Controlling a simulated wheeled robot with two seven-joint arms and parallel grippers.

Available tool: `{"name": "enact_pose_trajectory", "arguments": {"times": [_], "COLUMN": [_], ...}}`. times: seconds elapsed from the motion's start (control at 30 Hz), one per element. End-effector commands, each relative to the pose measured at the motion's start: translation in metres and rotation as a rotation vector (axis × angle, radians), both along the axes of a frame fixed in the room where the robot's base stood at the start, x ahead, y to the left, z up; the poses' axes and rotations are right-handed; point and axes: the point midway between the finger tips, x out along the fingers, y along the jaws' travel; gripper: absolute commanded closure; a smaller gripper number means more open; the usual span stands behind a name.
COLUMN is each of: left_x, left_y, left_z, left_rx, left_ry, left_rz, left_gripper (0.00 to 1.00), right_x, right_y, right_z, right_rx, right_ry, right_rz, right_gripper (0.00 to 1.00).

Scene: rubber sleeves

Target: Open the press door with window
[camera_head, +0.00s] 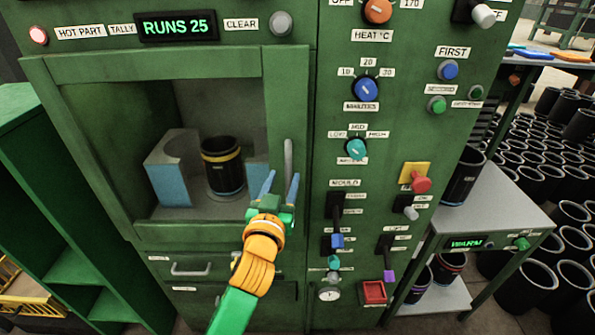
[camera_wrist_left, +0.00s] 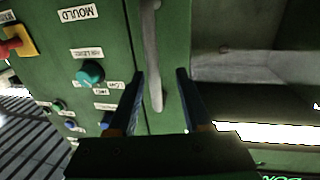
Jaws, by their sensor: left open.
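The press door (camera_head: 165,65) is a green frame around a large window, and it looks shut. Through the window I see a black sleeve (camera_head: 222,170) with a yellow band, between blue-grey mould blocks (camera_head: 172,172). The door's upright grey bar handle (camera_head: 288,157) is on its right side. My left gripper (camera_head: 280,188) is open at the handle's lower end. In the left wrist view the handle (camera_wrist_left: 152,60) lies between the two blue fingers, with a gap on each side. My right gripper is not in view.
Right of the door is a control panel with knobs, including a blue knob (camera_head: 367,89), and levers. Drawers with a handle (camera_head: 190,270) are below. A grey side table (camera_head: 500,205) with a black sleeve (camera_head: 463,177) stands at right. Many sleeves crowd the floor beyond.

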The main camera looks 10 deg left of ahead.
Motion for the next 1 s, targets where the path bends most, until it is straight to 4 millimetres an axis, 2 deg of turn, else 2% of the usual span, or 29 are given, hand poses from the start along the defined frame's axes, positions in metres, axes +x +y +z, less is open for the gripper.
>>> {"name": "enact_pose_trajectory", "arguments": {"times": [0.1,0.2,0.47,0.57,0.6,0.67,1.0], "left_x": [0.014,0.020,0.022,0.022,0.022,0.022,0.022], "left_y": [0.001,0.001,0.001,0.001,0.001,0.001,0.001], "left_z": [0.001,0.000,-0.001,-0.001,-0.001,-0.001,-0.001], "left_rx": [0.002,0.001,0.001,0.001,0.001,0.001,0.001], "left_ry": [0.000,0.000,0.001,0.001,0.001,0.001,0.001], "left_rz": [-0.001,-0.001,-0.001,-0.001,-0.001,-0.001,-0.002], "left_gripper": [0.50,0.50,0.50,0.75,0.85,1.00,1.00], "right_x": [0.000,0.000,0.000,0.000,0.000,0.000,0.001], "right_y": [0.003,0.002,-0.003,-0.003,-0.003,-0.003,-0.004], "right_z": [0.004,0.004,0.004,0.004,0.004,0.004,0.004], "right_rx": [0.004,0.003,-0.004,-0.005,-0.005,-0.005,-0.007], "right_ry": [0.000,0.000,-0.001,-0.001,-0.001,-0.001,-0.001], "right_rz": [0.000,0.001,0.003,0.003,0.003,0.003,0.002], "right_gripper": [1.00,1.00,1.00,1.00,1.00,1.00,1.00]}}
